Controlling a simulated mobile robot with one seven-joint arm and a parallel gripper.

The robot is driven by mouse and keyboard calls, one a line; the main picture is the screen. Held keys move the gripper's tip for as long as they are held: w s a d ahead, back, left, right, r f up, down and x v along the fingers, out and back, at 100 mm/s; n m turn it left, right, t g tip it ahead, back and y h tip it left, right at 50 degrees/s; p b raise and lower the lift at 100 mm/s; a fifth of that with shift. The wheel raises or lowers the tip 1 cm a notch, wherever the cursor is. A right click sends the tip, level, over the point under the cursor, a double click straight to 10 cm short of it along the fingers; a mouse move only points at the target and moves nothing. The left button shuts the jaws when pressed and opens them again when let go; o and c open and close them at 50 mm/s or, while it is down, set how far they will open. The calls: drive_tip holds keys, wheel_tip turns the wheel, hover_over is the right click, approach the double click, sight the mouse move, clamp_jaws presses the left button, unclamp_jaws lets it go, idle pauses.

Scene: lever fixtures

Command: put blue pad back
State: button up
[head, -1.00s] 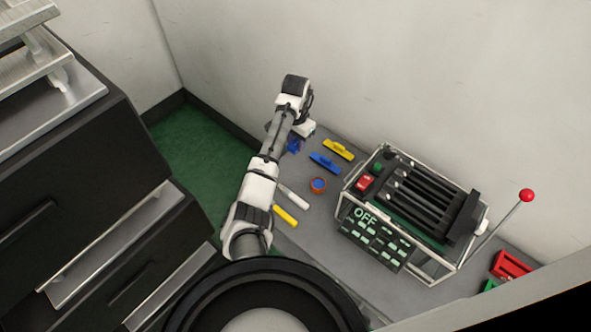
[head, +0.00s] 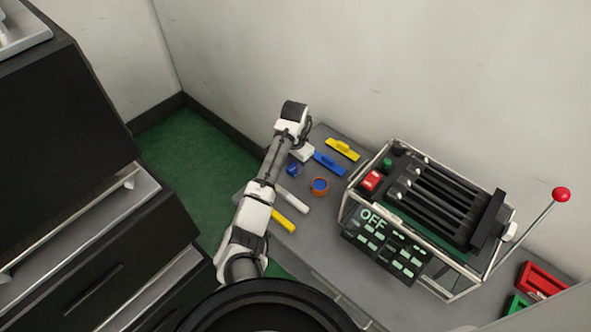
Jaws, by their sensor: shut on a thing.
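The blue pad (head: 293,170) is a small dark blue piece in the head view, just below the white end of my arm. My gripper (head: 297,163) is shut on it, above the left part of the grey bench. The fingers are small and partly hidden, so the exact hold and the height above the bench cannot be told. An orange-rimmed round piece with a blue centre (head: 319,187) lies on the bench to the right of and below the pad.
A blue handled bar (head: 329,164) and a yellow one (head: 343,149) lie right of my gripper. A white stick (head: 294,200) and a yellow stick (head: 283,220) lie nearer. A caged lever box (head: 425,215) marked OFF, a red-knobbed lever (head: 561,195) and a red tray (head: 541,281) stand farther right.

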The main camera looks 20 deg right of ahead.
sight(295, 167)
drive_tip(key=shift+f, duration=0.5)
drive_tip(key=shift+r, duration=0.15)
drive_tip(key=o, duration=0.9)
drive_tip(key=shift+o, duration=0.2)
wheel_tip(295, 167, up, 12)
drive_tip(key=p, duration=0.2)
